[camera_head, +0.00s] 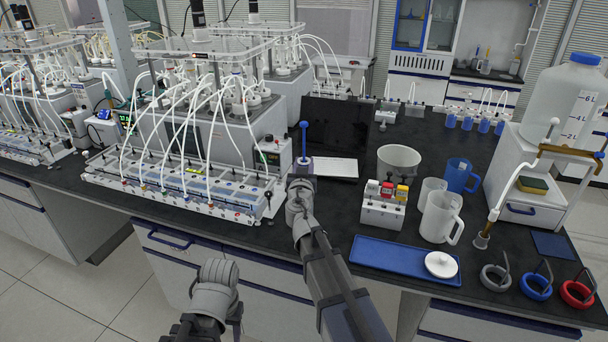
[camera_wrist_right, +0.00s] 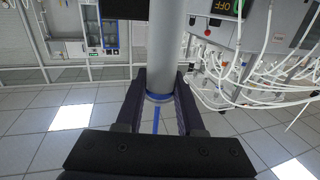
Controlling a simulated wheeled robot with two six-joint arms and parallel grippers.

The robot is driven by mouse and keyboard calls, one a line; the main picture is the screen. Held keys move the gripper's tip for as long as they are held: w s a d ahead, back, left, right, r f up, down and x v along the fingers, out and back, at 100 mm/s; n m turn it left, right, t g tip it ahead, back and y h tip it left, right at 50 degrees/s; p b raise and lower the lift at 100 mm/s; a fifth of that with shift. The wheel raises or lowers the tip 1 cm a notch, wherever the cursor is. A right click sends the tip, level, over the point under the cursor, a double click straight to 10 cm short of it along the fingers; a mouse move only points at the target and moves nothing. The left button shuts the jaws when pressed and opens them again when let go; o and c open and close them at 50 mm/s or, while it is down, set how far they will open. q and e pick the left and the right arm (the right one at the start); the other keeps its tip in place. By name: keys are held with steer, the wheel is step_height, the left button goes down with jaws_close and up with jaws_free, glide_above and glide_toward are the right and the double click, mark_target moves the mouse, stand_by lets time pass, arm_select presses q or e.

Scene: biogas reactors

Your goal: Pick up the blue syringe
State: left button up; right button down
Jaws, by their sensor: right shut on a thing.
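The blue syringe (camera_head: 304,140) shows in the head view as a blue rod with a round blue top, standing about upright at the front middle of the bench. My right gripper (camera_head: 302,172) is at its lower part, and the wrist hides what is below. In the right wrist view, the fingers of my right gripper (camera_wrist_right: 159,100) are shut on the syringe, on either side of its pale grey barrel (camera_wrist_right: 168,45) near a blue ring. My left arm comes in at the bottom left of the head view; its gripper does not show.
The reactor rig (camera_head: 180,185) with white tubes stands left. A dark screen (camera_head: 337,127) stands behind.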

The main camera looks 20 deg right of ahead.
mark_target(304, 133)
stand_by(0.3)
step_height(304, 133, up, 10)
steer(key=p, duration=1)
steer(key=shift+r+p, duration=0.3)
steer(key=shift+r+p, duration=1.1)
steer(key=shift+r, duration=0.15)
